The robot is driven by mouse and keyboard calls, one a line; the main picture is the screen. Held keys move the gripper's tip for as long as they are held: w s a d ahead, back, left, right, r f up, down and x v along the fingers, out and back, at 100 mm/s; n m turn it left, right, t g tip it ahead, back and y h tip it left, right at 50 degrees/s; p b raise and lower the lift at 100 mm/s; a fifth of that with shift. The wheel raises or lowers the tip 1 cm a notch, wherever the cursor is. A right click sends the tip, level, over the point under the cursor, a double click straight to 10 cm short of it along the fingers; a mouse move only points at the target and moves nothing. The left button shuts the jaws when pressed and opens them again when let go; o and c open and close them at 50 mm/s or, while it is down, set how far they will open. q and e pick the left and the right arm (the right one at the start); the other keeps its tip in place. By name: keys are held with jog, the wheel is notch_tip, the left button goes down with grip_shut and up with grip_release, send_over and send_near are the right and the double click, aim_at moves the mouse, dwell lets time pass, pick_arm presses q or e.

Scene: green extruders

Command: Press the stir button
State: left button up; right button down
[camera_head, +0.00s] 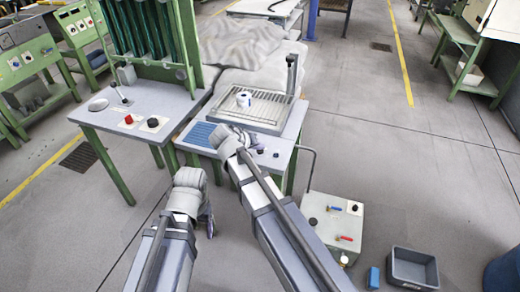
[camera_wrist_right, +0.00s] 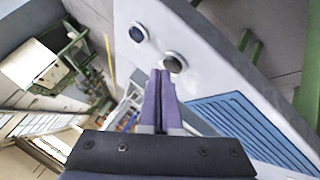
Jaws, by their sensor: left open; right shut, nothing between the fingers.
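Two round buttons sit on the grey edge of the right-hand bench: a pale-rimmed one (camera_wrist_right: 174,62) and a dark blue one (camera_wrist_right: 138,33), seen in the right wrist view. No label shows which is the stir button. My right gripper (camera_wrist_right: 161,74) is shut and empty, its purple fingertips right at the pale-rimmed button; I cannot tell if they touch it. In the head view my right gripper (camera_head: 258,150) is over the bench's front edge and hides part of the panel; a dark button (camera_head: 276,155) shows beside it. My left gripper (camera_head: 209,230) is open, low in front of the benches.
A blue grate (camera_head: 199,134) lies left of my right gripper. Behind stands a metal grid tray (camera_head: 268,106) with a white mug (camera_head: 243,98). A grey box (camera_head: 335,222) stands on the floor at right.

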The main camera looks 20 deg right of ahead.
aim_at(259, 153)
notch_tip(259, 153, up, 6)
jog(key=p, duration=0.6)
dwell(0.4)
jog(key=s+a+n+g+y+p, duration=0.1)
jog(key=s+a+g+y, duration=0.1)
jog(key=s+a, duration=0.2)
jog(key=s+a+f+n+g+y+p, duration=0.1)
jog(key=s+a, duration=0.3)
jog(key=s, duration=0.7)
jog(key=s+a+f+n+g+y+p, duration=0.1)
jog(key=s+a+n+g+y+p, duration=0.1)
jog(key=s, duration=0.6)
jog(key=shift+a+f+n+g+y, duration=0.2)
jog(key=shift+a+n+g+y, duration=0.3)
jog(key=shift+a, duration=0.75)
jog(key=shift+s, duration=0.1)
